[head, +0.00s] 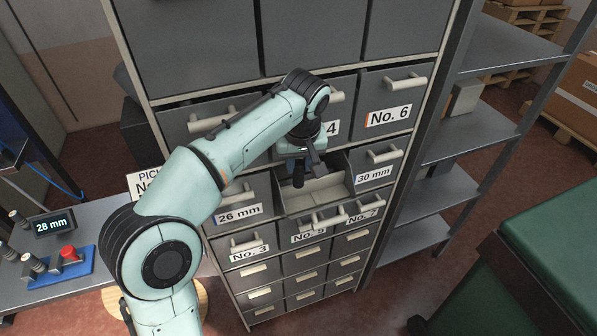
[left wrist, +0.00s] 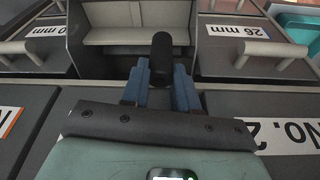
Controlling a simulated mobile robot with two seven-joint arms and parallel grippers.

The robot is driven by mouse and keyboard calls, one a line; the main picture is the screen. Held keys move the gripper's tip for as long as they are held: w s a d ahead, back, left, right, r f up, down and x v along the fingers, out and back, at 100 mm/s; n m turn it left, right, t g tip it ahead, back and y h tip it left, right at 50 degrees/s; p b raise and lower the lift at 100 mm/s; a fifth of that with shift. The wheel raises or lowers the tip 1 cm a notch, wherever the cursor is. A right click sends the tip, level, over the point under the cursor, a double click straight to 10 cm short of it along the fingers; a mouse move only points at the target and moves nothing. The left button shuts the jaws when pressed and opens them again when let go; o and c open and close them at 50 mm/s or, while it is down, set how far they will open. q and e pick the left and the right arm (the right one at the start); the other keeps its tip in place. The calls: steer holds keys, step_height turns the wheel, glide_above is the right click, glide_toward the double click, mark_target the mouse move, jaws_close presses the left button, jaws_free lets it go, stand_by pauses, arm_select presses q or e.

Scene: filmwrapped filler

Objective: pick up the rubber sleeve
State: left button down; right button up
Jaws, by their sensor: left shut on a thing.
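The rubber sleeve (head: 298,175) is a small black cylinder. My left gripper (head: 302,159) is shut on it and holds it over the pulled-out drawer (head: 318,196), between the 26 mm and 30 mm drawers. In the left wrist view the sleeve (left wrist: 161,58) sits between the blue fingers of the gripper (left wrist: 161,78), with the pale drawer inside (left wrist: 118,37) behind it. It looks raised from the drawer floor, though the exact height is hard to tell. My right gripper is not in view.
The grey cabinet has several other shut drawers with labels, such as No. 6 (head: 388,116), and protruding handles. At the left a bench (head: 95,268) holds a display (head: 52,224) reading 28 mm and a red button (head: 69,253). Metal shelves (head: 445,190) and a green bin (head: 560,250) stand right.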

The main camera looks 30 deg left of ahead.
arm_select(q)
steer(key=s+d+b, duration=0.4)
steer(key=s+d, duration=0.8)
steer(key=d, duration=0.3)
steer(key=shift+s+r, duration=0.15)
steer(key=shift+s, duration=0.25)
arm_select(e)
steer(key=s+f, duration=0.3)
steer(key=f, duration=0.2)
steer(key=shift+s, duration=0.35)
arm_select(q)
steer(key=shift+a, duration=0.15)
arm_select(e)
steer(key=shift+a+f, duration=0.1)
